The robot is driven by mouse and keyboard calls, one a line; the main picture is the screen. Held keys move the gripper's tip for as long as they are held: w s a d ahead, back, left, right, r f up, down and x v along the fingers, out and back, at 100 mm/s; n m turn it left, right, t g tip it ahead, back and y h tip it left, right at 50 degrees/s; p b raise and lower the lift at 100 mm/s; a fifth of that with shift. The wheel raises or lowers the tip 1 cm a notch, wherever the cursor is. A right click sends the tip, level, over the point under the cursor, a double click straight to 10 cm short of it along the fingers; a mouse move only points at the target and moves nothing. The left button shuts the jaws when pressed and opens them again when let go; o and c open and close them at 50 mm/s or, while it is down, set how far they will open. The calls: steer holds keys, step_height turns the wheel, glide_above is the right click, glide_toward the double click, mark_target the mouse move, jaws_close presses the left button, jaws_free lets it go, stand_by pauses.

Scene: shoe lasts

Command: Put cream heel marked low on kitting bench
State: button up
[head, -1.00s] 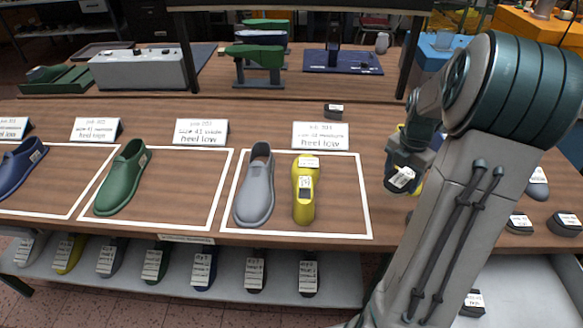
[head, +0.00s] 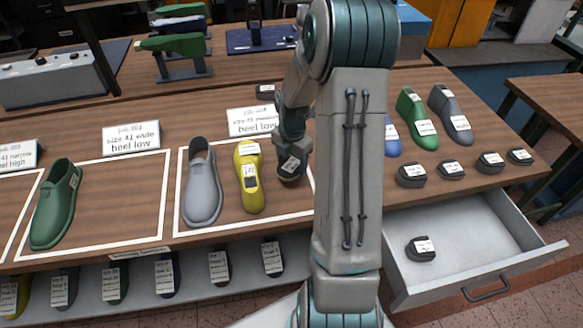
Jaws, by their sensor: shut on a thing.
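My gripper (head: 290,148) is shut on a small dark block with a white label (head: 290,175), probably a heel piece. The label is too small to read and no cream colour shows on it. The block is over the right part of a white-outlined area on the wooden bench (head: 115,195), right of a yellow shoe last (head: 252,195); I cannot tell whether it touches the top. The card behind (head: 253,121) reads "heel low". My arm hides the bench right of the block.
Similar dark labelled blocks (head: 411,175) stand along the bench's right front edge. Another (head: 421,248) lies in an open drawer (head: 470,235) below, which juts forward. Green (head: 418,118) and other lasts stand behind.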

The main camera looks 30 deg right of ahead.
mark_target(292, 164)
steer(key=shift+f+p, duration=0.3)
steer(key=shift+f, duration=1.4)
steer(key=shift+f, duration=0.2)
steer(key=o, duration=1)
steer(key=shift+r, duration=0.1)
